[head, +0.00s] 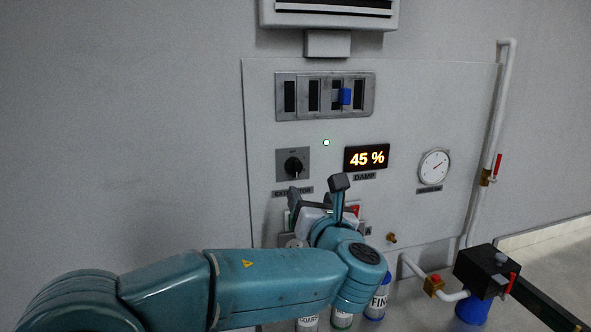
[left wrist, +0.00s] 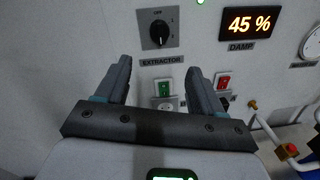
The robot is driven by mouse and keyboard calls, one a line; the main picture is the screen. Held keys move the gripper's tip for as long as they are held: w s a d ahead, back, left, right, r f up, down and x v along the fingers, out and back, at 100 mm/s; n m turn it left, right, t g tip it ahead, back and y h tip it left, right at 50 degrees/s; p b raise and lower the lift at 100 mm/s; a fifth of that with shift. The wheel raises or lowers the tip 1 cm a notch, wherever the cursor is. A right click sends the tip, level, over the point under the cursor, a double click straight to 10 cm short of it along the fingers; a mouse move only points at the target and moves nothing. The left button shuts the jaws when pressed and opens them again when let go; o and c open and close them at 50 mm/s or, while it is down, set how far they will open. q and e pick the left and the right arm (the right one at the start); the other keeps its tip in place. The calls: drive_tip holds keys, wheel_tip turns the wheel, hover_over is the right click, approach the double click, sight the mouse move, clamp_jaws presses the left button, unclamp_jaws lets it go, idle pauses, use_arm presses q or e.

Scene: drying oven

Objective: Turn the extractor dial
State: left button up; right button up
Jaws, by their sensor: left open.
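The extractor dial (head: 293,165) is a black knob on a grey square plate on the wall panel, above a label reading EXTRACTOR. My left gripper (head: 318,189) is open and empty, below and slightly right of the dial. In the left wrist view its two fingers (left wrist: 158,80) stand apart, with the dial beyond and above them, not touched. My right gripper is not in view.
A DAMP display (head: 367,158) reads 45 %. A slotted vent with a blue tab (head: 346,96) is above the dial. Green (left wrist: 163,88) and red (left wrist: 222,82) switches sit below it. A gauge (head: 434,166) and pipes are at right. Labelled bottles (head: 377,303) stand below.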

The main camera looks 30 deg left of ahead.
sight(296, 172)
use_arm(q)
drive_tip(key=p+x, duration=0.2)
drive_tip(key=x, duration=0.5)
drive_tip(key=p+x, duration=0.2)
drive_tip(key=x, duration=0.6)
drive_tip(key=shift+a+f+p, duration=0.15)
drive_tip(key=shift+f+p, duration=0.05)
drive_tip(key=shift+p, duration=0.15)
drive_tip(key=shift+w, duration=0.15)
drive_tip(key=shift+s+r, duration=0.2)
drive_tip(key=shift+s, duration=0.05)
drive_tip(key=shift+f, duration=0.1)
drive_tip(key=c, duration=0.5)
drive_tip(key=shift+w, duration=0.15)
drive_tip(key=c, duration=0.6)
